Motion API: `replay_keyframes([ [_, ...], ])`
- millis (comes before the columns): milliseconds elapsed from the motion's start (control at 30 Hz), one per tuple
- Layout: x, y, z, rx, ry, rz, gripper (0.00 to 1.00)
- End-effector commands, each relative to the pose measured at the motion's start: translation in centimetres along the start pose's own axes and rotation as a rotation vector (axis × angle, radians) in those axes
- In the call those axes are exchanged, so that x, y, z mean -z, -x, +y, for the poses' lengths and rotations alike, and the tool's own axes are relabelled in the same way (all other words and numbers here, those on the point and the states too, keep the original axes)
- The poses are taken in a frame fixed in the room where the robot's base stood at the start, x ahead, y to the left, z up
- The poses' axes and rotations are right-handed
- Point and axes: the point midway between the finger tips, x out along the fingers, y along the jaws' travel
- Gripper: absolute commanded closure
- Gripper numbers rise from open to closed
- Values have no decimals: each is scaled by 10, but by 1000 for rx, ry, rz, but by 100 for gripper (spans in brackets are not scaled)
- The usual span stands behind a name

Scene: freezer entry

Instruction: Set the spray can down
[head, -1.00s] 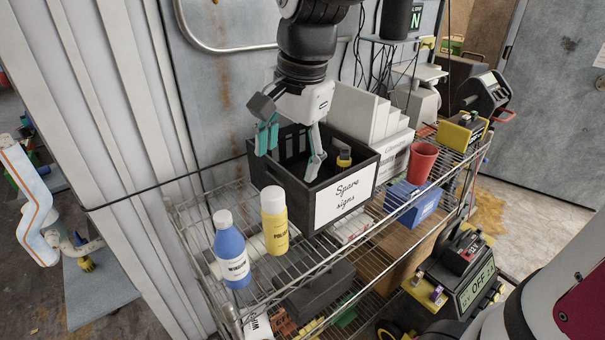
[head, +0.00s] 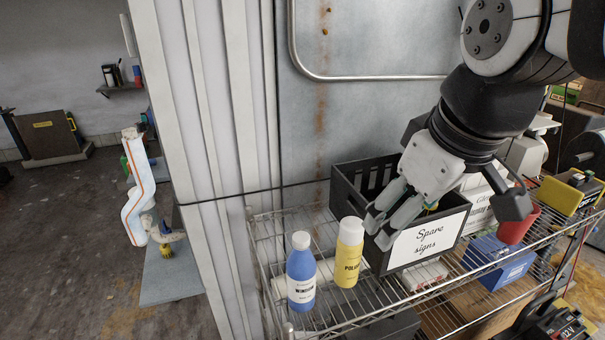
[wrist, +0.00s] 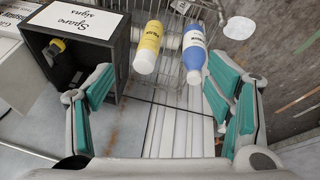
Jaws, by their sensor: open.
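A yellow can with a white cap (head: 349,258), which I take for the spray can, stands upright on the wire shelf (head: 330,312). Its label reads like "polish". A blue bottle with a white cap (head: 301,275) stands just left of it. My gripper (head: 378,226) is open over the front left of the black bin, close to the can's right side in the head view. In the wrist view my open fingers (wrist: 160,90) are empty, and the yellow can (wrist: 149,47) and blue bottle (wrist: 194,55) show beyond the gap between them.
The black bin labelled "Spare signs" (head: 392,265) stands right of the can and holds a small dark and yellow item (wrist: 55,48). A red cup (head: 517,226) and a blue box (head: 497,262) are farther right. A ribbed wall panel (head: 225,150) borders the shelf's left end.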

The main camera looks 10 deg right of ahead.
Motion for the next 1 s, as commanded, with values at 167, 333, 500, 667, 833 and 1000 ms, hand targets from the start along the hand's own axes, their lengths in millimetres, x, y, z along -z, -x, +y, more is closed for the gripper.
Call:
replay_keyframes([
  [167, 40, -24, 17, 61, 331, -87, 27],
  [333, 74, -54, 32, 139, 658, -147, 27],
  [500, 103, -93, 44, 233, 969, -186, 27],
  [667, 120, -122, 51, 308, 1182, -201, 27],
  [833, 126, -137, 54, 345, 1286, -203, 27],
  [1000, 119, -155, 51, 353, 1300, -204, 27],
])
